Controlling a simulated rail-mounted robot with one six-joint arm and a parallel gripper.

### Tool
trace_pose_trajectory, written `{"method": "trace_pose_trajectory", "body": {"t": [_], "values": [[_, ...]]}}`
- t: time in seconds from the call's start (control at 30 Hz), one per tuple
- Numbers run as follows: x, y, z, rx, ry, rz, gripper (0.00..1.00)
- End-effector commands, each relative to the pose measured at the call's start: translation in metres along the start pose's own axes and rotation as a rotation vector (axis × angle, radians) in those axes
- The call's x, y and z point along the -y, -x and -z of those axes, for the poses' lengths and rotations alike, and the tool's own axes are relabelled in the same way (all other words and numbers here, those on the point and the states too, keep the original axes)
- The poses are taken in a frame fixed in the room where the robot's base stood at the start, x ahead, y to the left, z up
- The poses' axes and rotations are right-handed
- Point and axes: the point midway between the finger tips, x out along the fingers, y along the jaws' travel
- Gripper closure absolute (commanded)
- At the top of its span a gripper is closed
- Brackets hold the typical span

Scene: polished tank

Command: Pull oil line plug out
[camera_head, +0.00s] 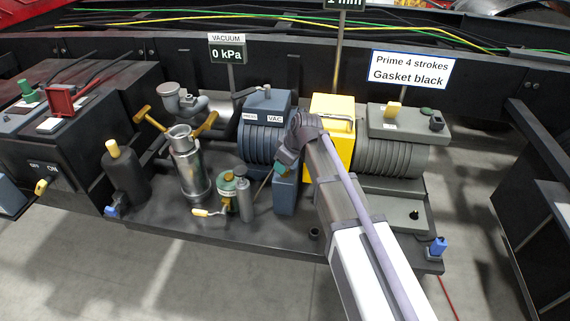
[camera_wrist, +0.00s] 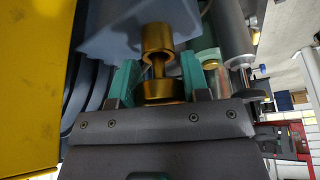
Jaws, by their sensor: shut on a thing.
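A brass-coloured plug (camera_wrist: 166,92) shows in the wrist view, with a narrow neck joining its wide near end to a brass collar (camera_wrist: 158,40). The collar meets a blue-grey housing. My gripper (camera_wrist: 160,68) has its two teal fingers on either side of the plug and is shut on it. In the head view, my gripper (camera_head: 281,170) is low in front of the blue-grey pump (camera_head: 266,137). The plug cannot be made out there. I cannot tell from the wrist view whether plug and collar are one piece.
A yellow block (camera_head: 345,112) stands right of the pump. A small green canister (camera_head: 227,192) and a grey cylinder (camera_head: 245,193) stand close left of my gripper. A metal filler (camera_head: 188,165) with yellow handles is farther left. The black tray's front is mostly clear.

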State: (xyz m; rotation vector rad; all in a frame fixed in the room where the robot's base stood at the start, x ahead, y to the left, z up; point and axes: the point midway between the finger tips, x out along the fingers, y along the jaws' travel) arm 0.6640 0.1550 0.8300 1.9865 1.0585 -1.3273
Motion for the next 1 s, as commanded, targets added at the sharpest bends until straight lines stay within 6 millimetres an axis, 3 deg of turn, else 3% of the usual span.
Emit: {"method": "trace_pose_trajectory", "body": {"t": [1.0], "values": [[0.0, 0.054, 0.022, 0.0, 0.0, 0.0, 0.99]]}}
